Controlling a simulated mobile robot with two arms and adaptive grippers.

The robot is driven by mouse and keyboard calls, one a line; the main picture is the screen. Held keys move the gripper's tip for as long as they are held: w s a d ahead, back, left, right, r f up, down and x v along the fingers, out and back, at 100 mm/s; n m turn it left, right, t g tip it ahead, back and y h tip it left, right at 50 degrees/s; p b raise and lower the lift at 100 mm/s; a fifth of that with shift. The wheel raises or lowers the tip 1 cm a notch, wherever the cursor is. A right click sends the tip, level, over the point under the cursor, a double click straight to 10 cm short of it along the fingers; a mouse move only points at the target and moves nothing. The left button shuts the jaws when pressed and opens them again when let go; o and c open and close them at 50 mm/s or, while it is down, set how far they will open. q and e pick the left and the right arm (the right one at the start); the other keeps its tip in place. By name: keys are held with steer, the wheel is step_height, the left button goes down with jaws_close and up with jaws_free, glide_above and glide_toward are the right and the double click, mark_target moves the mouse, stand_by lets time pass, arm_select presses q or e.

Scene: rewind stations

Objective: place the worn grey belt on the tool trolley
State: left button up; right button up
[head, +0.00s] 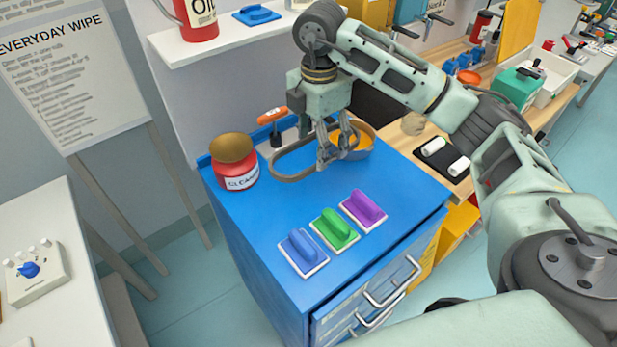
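The worn grey belt (286,179) is a thin grey-brown loop at the back of the blue top of the tool trolley (260,218). It appears to lie flat on the top. My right gripper (334,160) points down at the belt's right end. Its fingers look spread apart, with the tips close to the belt. They hide part of that end, so I cannot tell whether they touch it. My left gripper is not in view.
A red cleaner tin (236,172), an orange-handled tool (273,120) and a bowl with orange inside (362,139) stand around the belt. Some blue top is clear left of centre.

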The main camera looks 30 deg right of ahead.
mark_target(300, 196)
steer(key=a, duration=0.1)
steer(key=s+a+f, duration=0.1)
steer(key=s+a+f+p, duration=0.1)
steer(key=shift+a+f, duration=0.15)
steer(key=shift+a, duration=0.15)
steer(key=a+f, duration=0.1)
steer(key=a+f+p, duration=0.1)
steer(key=shift+s+a+f, duration=0.25)
steer(key=shift+s+f, duration=0.1)
steer(key=shift+s, duration=0.05)
step_height(300, 196, down, 2)
steer(key=shift+f+p, duration=0.2)
steer(key=shift+p, duration=0.2)
steer(key=shift+d+f, duration=0.1)
steer(key=shift+f, duration=0.5)
steer(key=o, duration=1.1)
steer(key=shift+o, duration=0.4)
steer(key=shift+r, duration=0.25)
steer(key=shift+w+r, duration=0.1)
steer(key=shift+r, duration=0.2)
arm_select(q)
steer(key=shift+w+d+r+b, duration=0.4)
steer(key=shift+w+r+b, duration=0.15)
steer(key=shift+b, duration=0.55)
arm_select(e)
step_height(300, 196, up, 11)
